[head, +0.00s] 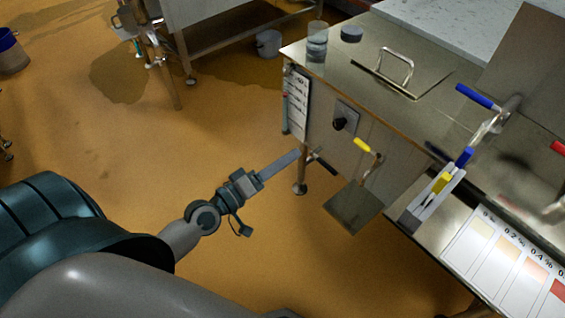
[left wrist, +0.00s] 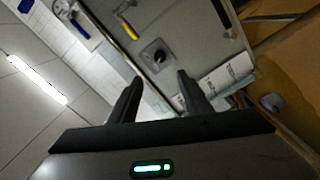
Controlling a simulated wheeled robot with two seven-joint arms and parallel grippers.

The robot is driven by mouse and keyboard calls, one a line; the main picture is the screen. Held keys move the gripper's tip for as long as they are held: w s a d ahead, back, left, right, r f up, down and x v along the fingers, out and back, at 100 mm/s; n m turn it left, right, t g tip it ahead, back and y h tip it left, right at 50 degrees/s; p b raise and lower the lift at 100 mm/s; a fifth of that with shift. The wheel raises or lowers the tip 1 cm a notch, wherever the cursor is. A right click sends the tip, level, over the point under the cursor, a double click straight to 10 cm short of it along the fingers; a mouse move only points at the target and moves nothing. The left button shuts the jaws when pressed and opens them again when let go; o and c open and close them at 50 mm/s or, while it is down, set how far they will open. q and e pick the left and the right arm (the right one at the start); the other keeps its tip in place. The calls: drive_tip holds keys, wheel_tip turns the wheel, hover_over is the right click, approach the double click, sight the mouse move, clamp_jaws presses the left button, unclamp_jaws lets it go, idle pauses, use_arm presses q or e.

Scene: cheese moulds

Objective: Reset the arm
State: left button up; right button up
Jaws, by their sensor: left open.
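My left gripper (head: 294,155) reaches in from the left in the head view, above the orange floor and in front of the steel cabinet (head: 385,150). In that view its fingers overlap each other and point toward the cabinet front. In the left wrist view my left gripper (left wrist: 158,84) shows two dark fingers spread apart with nothing between them. It is open and empty, and touches nothing that I can see. My right gripper is in neither view.
The cabinet front carries a black knob (head: 339,124) and a yellow-handled valve (head: 363,145). A colour chart (head: 470,262) lies at the lower right. A grey bucket (head: 268,43) stands on the floor behind. Open floor (head: 290,245) surrounds my left arm.

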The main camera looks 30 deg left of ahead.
use_arm(q)
drive_tip(key=shift+s+a, duration=0.1)
drive_tip(key=shift+s, duration=0.1)
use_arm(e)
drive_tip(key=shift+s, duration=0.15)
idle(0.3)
use_arm(q)
drive_tip(key=s+d+f+m+g, duration=0.6)
drive_tip(key=s+d+f+m, duration=0.15)
drive_tip(key=f, duration=0.35)
drive_tip(key=s+a+f+m+g+y, duration=0.25)
drive_tip(key=s+f+g+y, duration=0.4)
drive_tip(key=s, duration=0.75)
wheel_tip(320, 180, down, 20)
drive_tip(key=d+h+p, duration=0.1)
drive_tip(key=p, duration=1.1)
drive_tip(key=shift+w+r+m+t, duration=0.15)
drive_tip(key=shift+r+m+t, duration=0.15)
drive_tip(key=shift+t, duration=0.15)
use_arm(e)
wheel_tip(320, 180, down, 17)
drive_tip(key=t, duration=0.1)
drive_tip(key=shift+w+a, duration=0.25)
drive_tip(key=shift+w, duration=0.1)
